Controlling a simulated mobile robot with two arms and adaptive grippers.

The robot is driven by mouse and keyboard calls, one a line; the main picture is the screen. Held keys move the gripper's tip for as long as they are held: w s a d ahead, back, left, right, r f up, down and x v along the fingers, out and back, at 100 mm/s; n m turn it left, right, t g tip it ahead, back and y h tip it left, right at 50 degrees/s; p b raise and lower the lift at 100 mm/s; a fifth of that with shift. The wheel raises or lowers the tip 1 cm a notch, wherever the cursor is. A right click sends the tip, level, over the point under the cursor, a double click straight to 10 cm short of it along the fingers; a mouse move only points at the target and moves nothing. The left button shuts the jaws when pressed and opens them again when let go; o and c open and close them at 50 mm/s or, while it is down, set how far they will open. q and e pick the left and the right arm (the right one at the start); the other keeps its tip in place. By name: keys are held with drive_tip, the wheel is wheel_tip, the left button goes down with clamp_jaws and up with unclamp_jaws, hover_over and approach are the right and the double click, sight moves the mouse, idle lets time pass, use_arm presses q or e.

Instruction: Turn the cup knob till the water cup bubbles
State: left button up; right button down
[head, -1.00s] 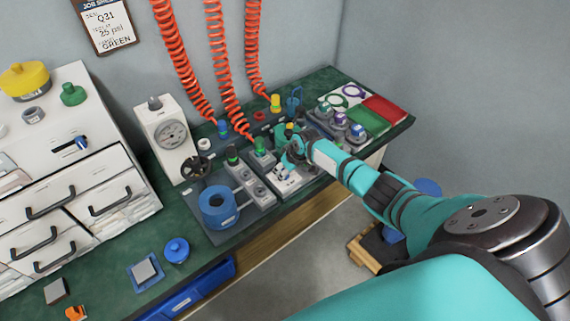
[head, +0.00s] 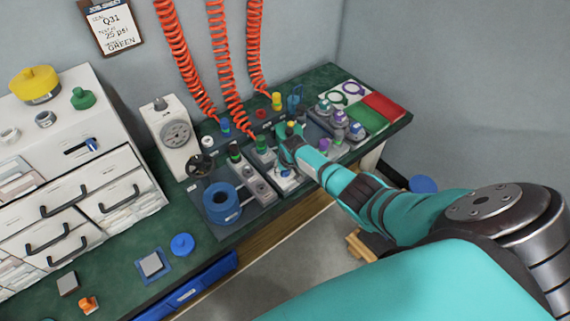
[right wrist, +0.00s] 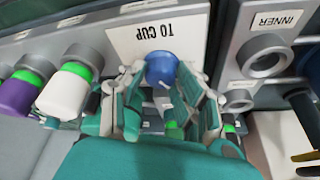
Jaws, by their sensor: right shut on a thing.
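In the right wrist view, a round blue knob (right wrist: 161,68) sits beside a white plate (right wrist: 130,42) marked "TO CUP", which reads upside down. My right gripper (right wrist: 168,92) has its fingers on both sides of the knob and is shut on it. In the head view, my right gripper (head: 289,148) reaches the grey valve panel from the right and hides much of it. A small clear blue vessel (head: 295,100) stands behind it; I cannot tell whether it is the water cup or whether it bubbles. My left gripper is out of view.
A blue ring-shaped part (head: 221,203) and a gauge box (head: 175,135) stand left of the panel. Several capped fittings (head: 340,118) are close on the right. Red coiled hoses (head: 222,70) hang behind. A white drawer cabinet (head: 70,190) is at left.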

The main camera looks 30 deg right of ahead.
drive_tip(key=c, duration=1)
unclamp_jaws()
drive_tip(key=shift+o, duration=0.2)
drive_tip(key=shift+r, duration=0.1)
drive_tip(key=v, duration=1.2)
